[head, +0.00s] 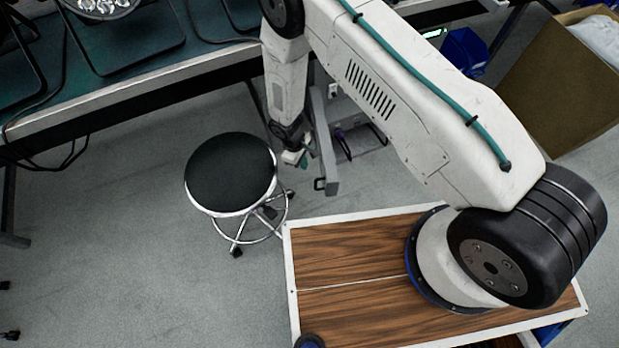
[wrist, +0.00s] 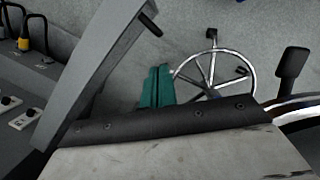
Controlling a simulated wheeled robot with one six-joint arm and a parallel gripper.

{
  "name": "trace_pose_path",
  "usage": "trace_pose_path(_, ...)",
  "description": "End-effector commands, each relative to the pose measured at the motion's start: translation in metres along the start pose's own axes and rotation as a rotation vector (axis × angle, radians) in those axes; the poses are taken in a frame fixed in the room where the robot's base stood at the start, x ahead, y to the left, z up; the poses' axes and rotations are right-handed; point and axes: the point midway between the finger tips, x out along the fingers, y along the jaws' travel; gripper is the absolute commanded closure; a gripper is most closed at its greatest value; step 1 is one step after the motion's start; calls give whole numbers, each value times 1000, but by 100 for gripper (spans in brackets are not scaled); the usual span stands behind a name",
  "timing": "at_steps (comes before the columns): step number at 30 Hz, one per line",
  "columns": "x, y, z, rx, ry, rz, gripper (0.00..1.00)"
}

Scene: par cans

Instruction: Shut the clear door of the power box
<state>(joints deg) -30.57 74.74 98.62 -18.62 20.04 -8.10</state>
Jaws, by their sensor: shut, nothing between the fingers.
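The power box (head: 346,112) is under the bench, partly hidden by my arm. In the wrist view its grey face (wrist: 35,82) shows at the left, with plugs and switches. Its door (head: 322,140) stands open, jutting out from the box. In the wrist view the door (wrist: 97,65) is a slanted grey panel with a dark handle (wrist: 150,24) near its outer end. I cannot make out the clear part. My gripper (head: 297,158) is shut and empty, just left of the door in the head view. Its teal fingers (wrist: 158,84) show right of the door; I cannot tell whether they touch it.
A black round stool (head: 230,172) stands close to the left of my gripper; its chrome foot ring (wrist: 212,76) shows in the wrist view. The bench (head: 200,68) runs above. A cardboard box (head: 560,80) is at the upper right.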

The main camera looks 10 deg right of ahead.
Motion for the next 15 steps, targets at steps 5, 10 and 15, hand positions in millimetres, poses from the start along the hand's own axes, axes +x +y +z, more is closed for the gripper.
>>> trace_pose_path(5,21,-4,0,-10,-2,-2,100)
trace_pose_path(10,50,-4,1,-8,-4,-2,100)
trace_pose_path(15,80,-4,1,-8,-4,-2,100)
